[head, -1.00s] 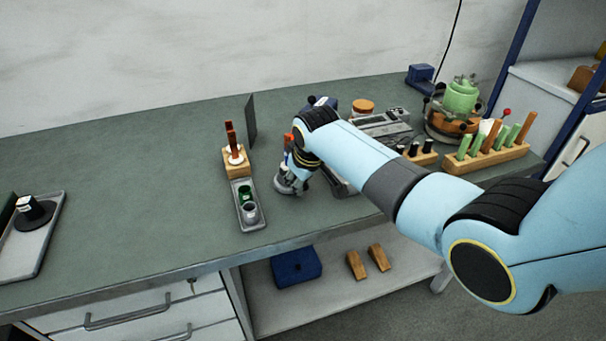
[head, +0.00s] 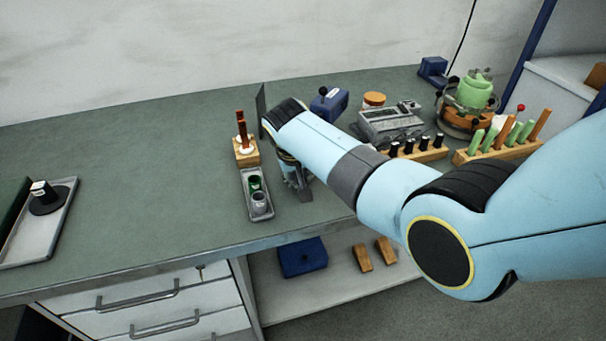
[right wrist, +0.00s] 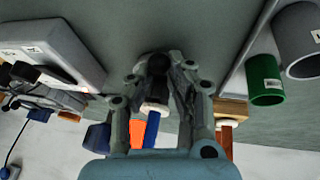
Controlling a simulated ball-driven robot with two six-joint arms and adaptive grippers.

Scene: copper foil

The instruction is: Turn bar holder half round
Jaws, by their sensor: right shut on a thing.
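My right gripper (right wrist: 158,78) is shut on a dark round-ended piece (right wrist: 157,64). A white ring (right wrist: 154,107) and a blue bar (right wrist: 151,130) continue from that piece between the fingers. Whether the piece touches the bench cannot be told. My left gripper is out of view.
Close left are a grey tray (head: 246,184) with a green cup (head: 255,183) and a grey cup (head: 260,203), and a wooden block (head: 246,158) with reddish bars. A dark upright panel (head: 261,108) stands behind. The bench's left middle is clear.

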